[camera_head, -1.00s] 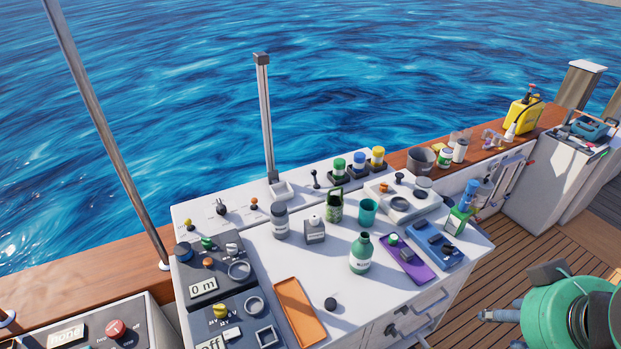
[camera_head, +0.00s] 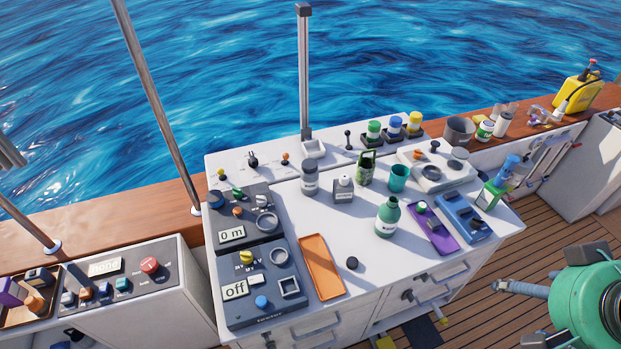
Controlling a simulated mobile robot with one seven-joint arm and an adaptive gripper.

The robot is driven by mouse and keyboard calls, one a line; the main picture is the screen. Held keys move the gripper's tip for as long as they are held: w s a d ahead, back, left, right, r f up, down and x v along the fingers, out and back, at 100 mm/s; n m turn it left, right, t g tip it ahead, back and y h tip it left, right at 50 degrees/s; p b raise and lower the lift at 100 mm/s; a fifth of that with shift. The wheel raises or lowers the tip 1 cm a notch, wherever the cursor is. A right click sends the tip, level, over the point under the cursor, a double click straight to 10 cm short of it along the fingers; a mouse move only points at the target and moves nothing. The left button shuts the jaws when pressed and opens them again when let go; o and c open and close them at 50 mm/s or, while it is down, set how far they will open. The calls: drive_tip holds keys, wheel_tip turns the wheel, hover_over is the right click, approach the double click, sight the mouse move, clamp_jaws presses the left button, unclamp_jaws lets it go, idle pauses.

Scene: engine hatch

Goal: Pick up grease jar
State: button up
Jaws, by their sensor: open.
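My gripper is not in view. Several containers stand on the white counter (camera_head: 285,225), and their labels are too small to read surely. A grey jar with a dark lid and a pale label (camera_head: 310,179) stands upright near the back left of the counter top; it may be the grease jar. A small grey bottle with a white cap (camera_head: 343,189) stands to its right. On the wooden ledge, a white and green jar (camera_head: 485,130) stands beside a grey pot (camera_head: 459,130). I cannot tell for certain which one is the grease jar.
An orange tray (camera_head: 322,267), a green bottle (camera_head: 388,217), a teal cup (camera_head: 398,178) and a purple tray (camera_head: 433,235) are on the counter. Control panels (camera_head: 262,285) fill its left side. A metal post (camera_head: 304,75) rises behind. A green machine (camera_head: 570,305) stands lower right.

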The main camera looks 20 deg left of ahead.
drive_tip(key=w+a+r+n+y, duration=0.1)
drive_tip(key=w+a, duration=0.3)
drive_tip(key=w, duration=0.3)
drive_tip(key=w+a+r+n, duration=0.1)
drive_tip(key=w+a+r, duration=0.1)
drive_tip(key=w+a, duration=0.45)
drive_tip(key=n+g+y+p, duration=0.1)
drive_tip(key=n+g+y, duration=0.1)
drive_tip(key=n, duration=0.5)
hover_over(312, 168)
drive_tip(key=s+d, duration=0.2)
wheel_tip(312, 168, down, 24)
drive_tip(key=shift+f, duration=0.1)
drive_tip(key=shift+b+x, duration=0.3)
drive_tip(key=shift+x, duration=4.05)
